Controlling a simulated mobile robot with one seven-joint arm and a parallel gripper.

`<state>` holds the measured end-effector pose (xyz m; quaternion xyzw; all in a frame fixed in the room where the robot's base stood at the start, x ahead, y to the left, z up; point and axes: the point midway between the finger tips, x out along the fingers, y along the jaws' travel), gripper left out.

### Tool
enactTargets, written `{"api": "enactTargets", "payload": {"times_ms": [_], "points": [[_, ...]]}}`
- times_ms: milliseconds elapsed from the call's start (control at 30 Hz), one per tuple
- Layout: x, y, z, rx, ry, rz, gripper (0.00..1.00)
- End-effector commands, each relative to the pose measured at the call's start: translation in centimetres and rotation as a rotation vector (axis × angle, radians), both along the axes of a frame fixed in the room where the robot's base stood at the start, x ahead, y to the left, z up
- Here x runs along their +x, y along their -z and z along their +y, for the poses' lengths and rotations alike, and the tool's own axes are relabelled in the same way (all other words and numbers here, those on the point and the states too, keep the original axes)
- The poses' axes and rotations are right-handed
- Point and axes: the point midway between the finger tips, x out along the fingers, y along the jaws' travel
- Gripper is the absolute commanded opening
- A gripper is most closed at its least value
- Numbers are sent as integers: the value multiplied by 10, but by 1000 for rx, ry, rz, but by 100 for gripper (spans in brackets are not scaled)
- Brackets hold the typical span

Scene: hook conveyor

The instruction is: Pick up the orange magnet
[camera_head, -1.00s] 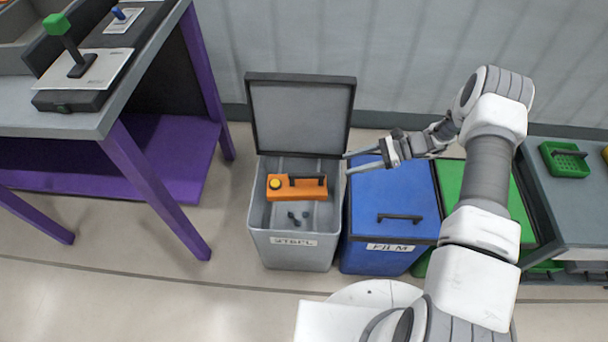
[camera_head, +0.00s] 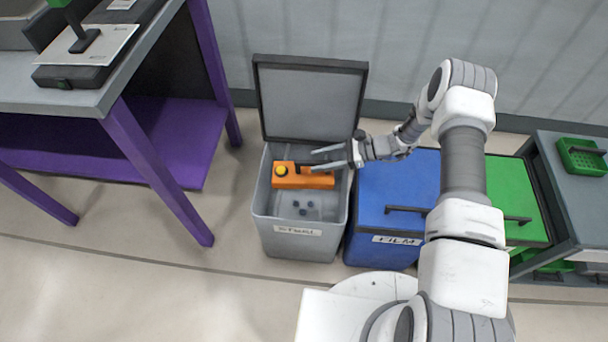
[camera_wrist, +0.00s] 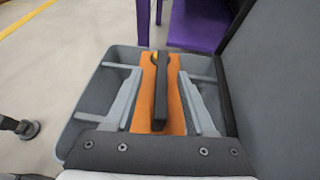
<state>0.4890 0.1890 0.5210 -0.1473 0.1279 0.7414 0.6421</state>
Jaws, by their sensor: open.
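The orange magnet (camera_head: 309,181) is an orange block with a yellow knob at its left end and a black handle on top. It lies inside the open grey bin (camera_head: 258,200) labelled STEEL. My gripper (camera_head: 312,160) is open, with its two fingers pointing left over the right part of the magnet. In the wrist view the magnet (camera_wrist: 174,110) lies between the fingers of my gripper (camera_wrist: 157,62), with its black handle running lengthwise along the middle. I cannot tell how far above the magnet the fingers are.
The bin's lid (camera_head: 310,100) stands open behind it. A closed blue FILM bin (camera_head: 400,190) and a green-lidded bin (camera_head: 515,200) stand to the right. A purple-legged table (camera_head: 160,165) stands at the left, with clear floor between.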

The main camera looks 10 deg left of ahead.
Motion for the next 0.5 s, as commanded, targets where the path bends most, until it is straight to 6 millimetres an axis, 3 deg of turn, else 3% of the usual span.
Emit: {"api": "enactTargets", "payload": {"times_ms": [300, 500], "points": [[-4, 12, 42, 0, -4, 1, 55], [-5, 13, 49, 0, -1, -1, 55]]}}
